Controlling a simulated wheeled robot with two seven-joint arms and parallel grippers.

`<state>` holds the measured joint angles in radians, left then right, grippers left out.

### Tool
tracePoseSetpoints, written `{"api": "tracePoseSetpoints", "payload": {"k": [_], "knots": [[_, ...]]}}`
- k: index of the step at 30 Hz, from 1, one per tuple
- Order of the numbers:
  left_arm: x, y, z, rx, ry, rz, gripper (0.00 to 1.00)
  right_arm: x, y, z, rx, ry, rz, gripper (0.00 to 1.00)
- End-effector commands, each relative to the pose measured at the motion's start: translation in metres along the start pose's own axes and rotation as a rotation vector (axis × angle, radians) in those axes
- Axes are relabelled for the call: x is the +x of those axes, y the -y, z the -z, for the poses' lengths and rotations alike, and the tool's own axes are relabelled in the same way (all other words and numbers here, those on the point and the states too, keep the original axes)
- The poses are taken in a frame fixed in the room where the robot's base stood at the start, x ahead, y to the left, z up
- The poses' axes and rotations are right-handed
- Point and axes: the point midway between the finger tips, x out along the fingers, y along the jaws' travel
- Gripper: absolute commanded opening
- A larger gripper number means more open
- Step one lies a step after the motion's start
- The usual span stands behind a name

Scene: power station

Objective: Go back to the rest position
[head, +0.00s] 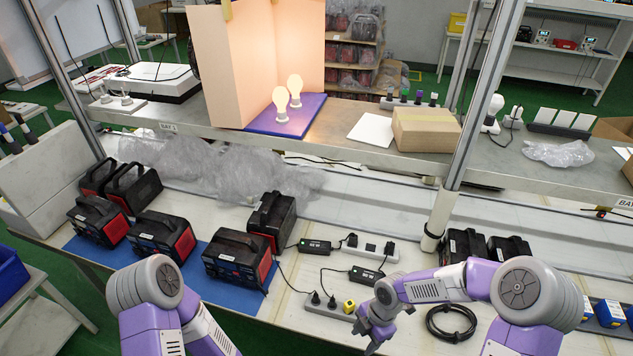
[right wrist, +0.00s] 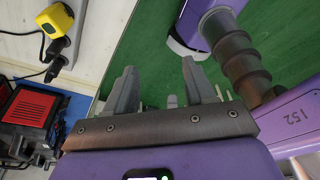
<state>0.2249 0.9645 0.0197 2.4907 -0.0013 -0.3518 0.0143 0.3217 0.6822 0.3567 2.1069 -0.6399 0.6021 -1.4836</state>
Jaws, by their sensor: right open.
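My right gripper (head: 370,342) is low in the head view, near the front edge of the table, and points downward. In the right wrist view its two grey fingers (right wrist: 160,88) stand apart with nothing between them, so it is open and empty. Green floor lies behind the fingers there. My left arm (head: 160,300) comes in at the lower left of the head view. Its gripper is not in the picture.
A power strip (head: 325,309) with black plugs and a yellow plug (head: 349,305) lies just left of my right gripper. A coiled black cable (head: 451,322) lies to its right. Several black-and-red power units (head: 239,258) stand on blue mats at the left.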

Motion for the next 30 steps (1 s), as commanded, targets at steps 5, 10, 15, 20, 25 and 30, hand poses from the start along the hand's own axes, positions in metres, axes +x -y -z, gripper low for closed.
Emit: {"api": "tracePoseSetpoints", "payload": {"k": [5,10,15,20,25,30], "knots": [[0.009,0.003,0.000,0.000,0.000,0.000,0.00,0.034,0.008,0.017,0.254,-0.082,-0.014,0.54],[0.016,0.006,0.001,0.000,-0.001,0.000,0.00,0.062,0.015,0.031,0.540,-0.154,-0.022,0.54],[0.027,0.010,0.001,0.000,0.000,0.000,0.00,0.098,0.027,0.044,0.944,-0.226,-0.015,0.54],[0.041,0.015,0.002,0.000,0.000,0.000,0.00,0.142,0.049,0.049,1.498,-0.270,0.000,0.54],[0.050,0.019,0.002,0.000,0.000,0.000,0.00,0.172,0.072,0.041,1.984,-0.263,-0.020,0.54],[0.053,0.020,0.002,0.000,0.000,0.000,0.00,0.183,0.086,0.033,2.216,-0.249,-0.050,0.54]]}}
